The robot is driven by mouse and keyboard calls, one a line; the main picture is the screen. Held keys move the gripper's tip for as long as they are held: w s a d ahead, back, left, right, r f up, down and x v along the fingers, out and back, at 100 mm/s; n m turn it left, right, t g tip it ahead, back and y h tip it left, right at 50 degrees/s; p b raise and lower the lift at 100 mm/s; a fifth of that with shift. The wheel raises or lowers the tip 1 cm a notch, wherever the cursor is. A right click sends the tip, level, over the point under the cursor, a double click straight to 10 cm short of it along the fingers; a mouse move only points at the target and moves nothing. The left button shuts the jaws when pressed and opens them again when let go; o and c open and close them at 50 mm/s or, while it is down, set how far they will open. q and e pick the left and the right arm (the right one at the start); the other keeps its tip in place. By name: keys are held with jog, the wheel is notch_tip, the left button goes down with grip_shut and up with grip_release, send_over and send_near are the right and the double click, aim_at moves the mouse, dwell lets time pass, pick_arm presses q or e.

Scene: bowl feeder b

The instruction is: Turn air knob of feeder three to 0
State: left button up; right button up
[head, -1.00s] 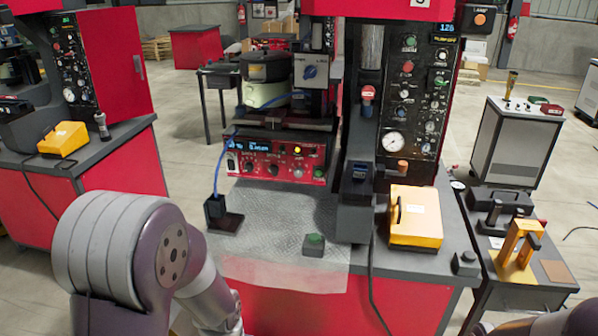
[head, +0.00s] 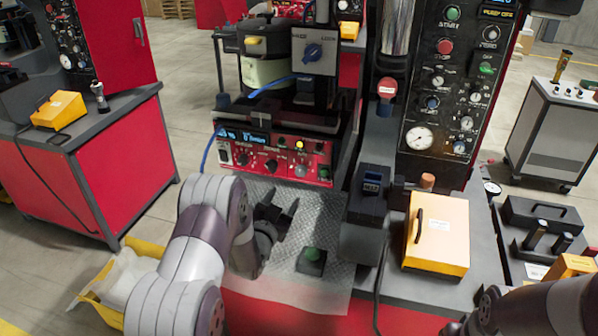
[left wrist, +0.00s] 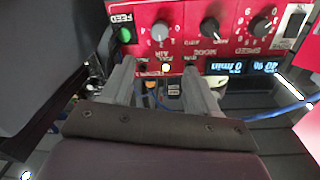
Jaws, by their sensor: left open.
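A red feeder control panel (head: 275,158) with a lit display and a row of knobs faces me; I cannot read a feeder number. The air knob (left wrist: 160,32) is the pale knob next to the green FEED button (left wrist: 125,34) in the left wrist view, where the panel appears upside down. In the head view the air knob (head: 301,170) is the rightmost knob; its exact setting is unclear. My left gripper (head: 282,203) is open and empty, just below the panel. In the left wrist view its fingertips (left wrist: 160,68) straddle the line to the air knob, apart from it.
A dark post and a yellow box (head: 437,235) stand further right. Another panel with gauges (head: 455,95) rises behind. My right arm shows at bottom right, its gripper out of sight.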

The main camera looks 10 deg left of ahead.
aim_at(300, 173)
pick_arm(q)
jog(key=w, duration=0.3)
jog(key=w+p, duration=0.1)
jog(key=w, duration=0.3)
jog(key=w+d, duration=0.1)
jog(key=w, duration=0.3)
jog(key=shift+w+f+p, duration=0.15)
jog(key=shift+w+p, duration=0.05)
jog(key=shift+p, duration=0.1)
jog(key=shift+w+f, duration=0.15)
jog(key=shift+w, duration=0.3)
jog(key=shift+s, duration=0.1)
jog(key=c, duration=1)
